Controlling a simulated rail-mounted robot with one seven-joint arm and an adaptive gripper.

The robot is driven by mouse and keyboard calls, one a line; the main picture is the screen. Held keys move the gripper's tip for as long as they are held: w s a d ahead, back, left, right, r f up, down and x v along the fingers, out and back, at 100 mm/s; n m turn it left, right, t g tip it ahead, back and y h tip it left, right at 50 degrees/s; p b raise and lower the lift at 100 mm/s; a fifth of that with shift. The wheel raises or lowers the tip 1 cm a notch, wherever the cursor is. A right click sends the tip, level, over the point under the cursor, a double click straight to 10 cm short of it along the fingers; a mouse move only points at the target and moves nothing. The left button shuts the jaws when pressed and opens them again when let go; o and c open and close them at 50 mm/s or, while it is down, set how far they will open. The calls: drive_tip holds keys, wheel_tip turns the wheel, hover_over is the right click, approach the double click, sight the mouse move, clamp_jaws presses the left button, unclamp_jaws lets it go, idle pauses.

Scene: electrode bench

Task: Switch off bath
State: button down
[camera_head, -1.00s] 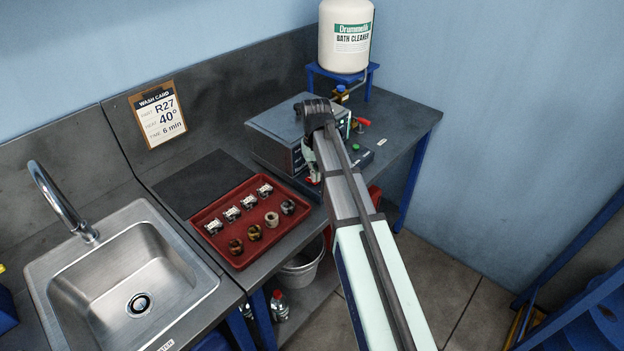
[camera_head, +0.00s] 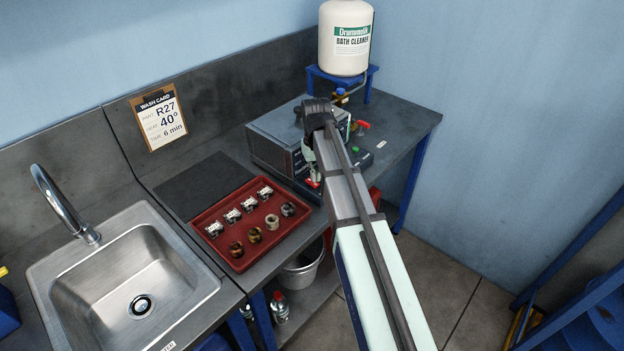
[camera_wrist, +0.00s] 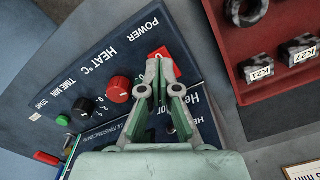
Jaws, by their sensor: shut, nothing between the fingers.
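The bath (camera_head: 276,140) is a grey lidded box on the bench, partly hidden behind my arm in the head view. Its dark front panel (camera_wrist: 125,58) fills the left of the wrist view, with POWER, HEAT and TIME labels. A red power switch (camera_wrist: 160,63) sits at the panel's POWER end. My gripper (camera_wrist: 163,88) is shut and empty, its fingertips right at the switch and covering part of it. I cannot tell whether they touch. The red heat knob (camera_wrist: 118,89) is just left of the fingers, with the green start button (camera_wrist: 63,120) farther left.
A red tray (camera_head: 222,246) with several small parts lies left of the bath, and shows at upper right in the wrist view. A bath cleaner bottle (camera_head: 345,38) stands behind on a blue stand. A sink (camera_head: 85,300) is at left. A red-handled valve (camera_head: 360,124) is beyond the bath.

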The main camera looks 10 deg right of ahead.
sight(316, 184)
drive_tip(key=shift+r+p, duration=1.55)
drive_tip(key=shift+r, duration=1.05)
drive_tip(key=shift+f, duration=0.15)
